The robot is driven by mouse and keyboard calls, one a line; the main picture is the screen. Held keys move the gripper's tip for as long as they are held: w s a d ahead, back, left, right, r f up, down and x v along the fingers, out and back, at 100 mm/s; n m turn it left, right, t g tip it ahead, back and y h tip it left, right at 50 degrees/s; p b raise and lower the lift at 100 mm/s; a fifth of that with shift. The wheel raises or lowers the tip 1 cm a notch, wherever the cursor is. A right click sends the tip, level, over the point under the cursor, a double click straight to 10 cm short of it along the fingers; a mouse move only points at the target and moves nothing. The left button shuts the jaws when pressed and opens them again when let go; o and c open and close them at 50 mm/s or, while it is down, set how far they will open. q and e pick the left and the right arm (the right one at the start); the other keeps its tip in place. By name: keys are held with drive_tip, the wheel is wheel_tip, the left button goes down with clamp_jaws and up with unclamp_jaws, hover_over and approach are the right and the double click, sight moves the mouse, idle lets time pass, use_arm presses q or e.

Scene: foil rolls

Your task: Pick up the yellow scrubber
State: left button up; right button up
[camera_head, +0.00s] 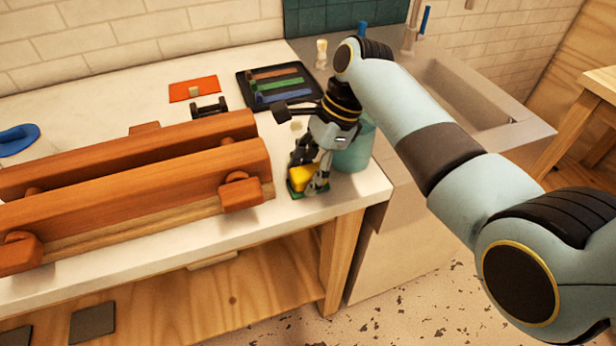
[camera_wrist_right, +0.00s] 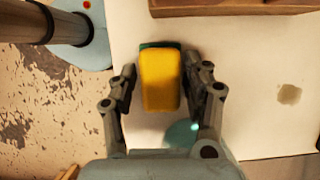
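The yellow scrubber (camera_head: 303,177) is a small yellow block with a green layer, near the front right edge of the white counter. My right gripper (camera_head: 311,170) reaches down over it, with its fingers on either side. In the right wrist view the yellow scrubber (camera_wrist_right: 160,80) lies between the fingers of the right gripper (camera_wrist_right: 159,74). A narrow gap shows at the left finger; the right finger is very close, and I cannot tell whether it touches. The gripper is open around the scrubber. My left gripper is in neither view.
Large orange-brown wooden beams (camera_head: 130,182) lie just left of the scrubber. A teal container (camera_head: 356,150) stands close behind my right gripper. A black tray (camera_head: 246,82) with coloured strips sits farther back, left of the sink (camera_head: 465,95). The counter's front edge is close.

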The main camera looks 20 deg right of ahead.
sight(308, 171)
drive_tip(key=c, duration=0.7)
drive_tip(key=shift+r, duration=0.1)
drive_tip(key=shift+c, duration=0.2)
wheel_tip(308, 171, up, 10)
drive_tip(key=shift+f, duration=0.1)
drive_tip(key=shift+c, duration=0.7)
drive_tip(key=o, duration=0.7)
drive_tip(key=c, duration=0.4)
drive_tip(key=shift+c, duration=0.5)
